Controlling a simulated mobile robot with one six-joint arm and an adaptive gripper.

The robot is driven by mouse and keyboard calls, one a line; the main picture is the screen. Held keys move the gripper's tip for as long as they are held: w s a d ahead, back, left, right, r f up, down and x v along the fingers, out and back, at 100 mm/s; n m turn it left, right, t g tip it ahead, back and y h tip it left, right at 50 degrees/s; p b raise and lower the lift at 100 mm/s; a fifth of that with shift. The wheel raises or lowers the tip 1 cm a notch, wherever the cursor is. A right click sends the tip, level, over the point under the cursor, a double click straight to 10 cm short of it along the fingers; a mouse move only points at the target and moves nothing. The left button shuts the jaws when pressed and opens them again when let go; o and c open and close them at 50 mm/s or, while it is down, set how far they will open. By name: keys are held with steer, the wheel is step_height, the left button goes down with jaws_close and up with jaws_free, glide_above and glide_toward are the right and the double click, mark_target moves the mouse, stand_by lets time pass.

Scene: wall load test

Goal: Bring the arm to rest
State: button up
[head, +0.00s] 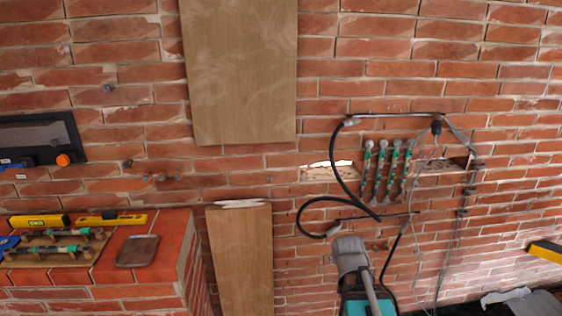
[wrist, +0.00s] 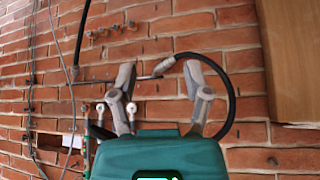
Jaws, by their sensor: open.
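My gripper (head: 349,246) is at the lower middle of the head view, its grey fingers in front of the brick wall and its teal body below. In the wrist view my gripper (wrist: 158,70) shows two grey fingers spread apart above the teal body, with nothing held between them. A black cable (wrist: 232,98) curves behind the right finger, and its grey end shows in the gap between the fingers. I cannot tell how far the fingertips are from the cable or wall.
Wooden boards (head: 240,70) (head: 240,262) are at the wall left of my gripper. Several green-and-grey fittings (head: 380,170) and black cables (head: 338,170) are on the wall above it. A brick ledge (head: 170,222) at left holds yellow levels (head: 110,218) and a tray (head: 138,251).

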steer(key=s+a+r+n+g+p, duration=0.1)
steer(key=s+a+r+g+p, duration=0.2)
steer(key=s+p, duration=0.2)
steer(key=s+a+r+n+g+y+p, duration=0.1)
steer(key=s+a+r+g+p, duration=0.2)
steer(key=s, duration=0.4)
steer(key=shift+s+a+r+g+y+p, duration=0.2)
steer(key=shift+a+r+g+y+p, duration=0.25)
steer(key=shift+a+p, duration=0.4)
steer(key=shift+s+d+f, duration=0.1)
steer(key=shift+s+f, duration=0.05)
stand_by(0.7)
